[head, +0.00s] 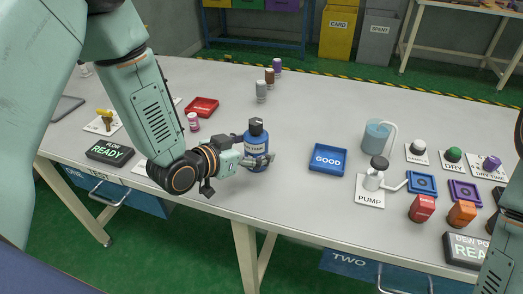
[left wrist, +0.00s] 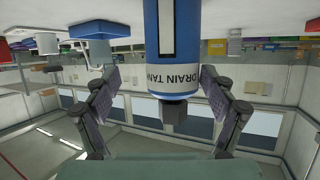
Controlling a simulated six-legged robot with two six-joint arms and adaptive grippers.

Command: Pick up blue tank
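The blue tank (head: 256,148) is a blue bottle with a dark cap, standing upright near the front edge of the table. In the left wrist view the tank (left wrist: 170,40) appears upside down, with a white band reading "DRAIN TANK". My left gripper (head: 262,160) is at the tank, its fingers on either side of it. In the left wrist view the left gripper (left wrist: 160,85) is open, with a clear gap between the left-hand finger and the tank; the other finger is close to it. My right gripper is not visible; only part of my right arm shows.
A blue GOOD tray (head: 328,159) lies right of the tank, with a pump (head: 374,178) beyond it. A pink-capped bottle (head: 193,122) and red tray (head: 202,107) stand to the left. Several small bottles stand behind. The table between tank and GOOD tray is clear.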

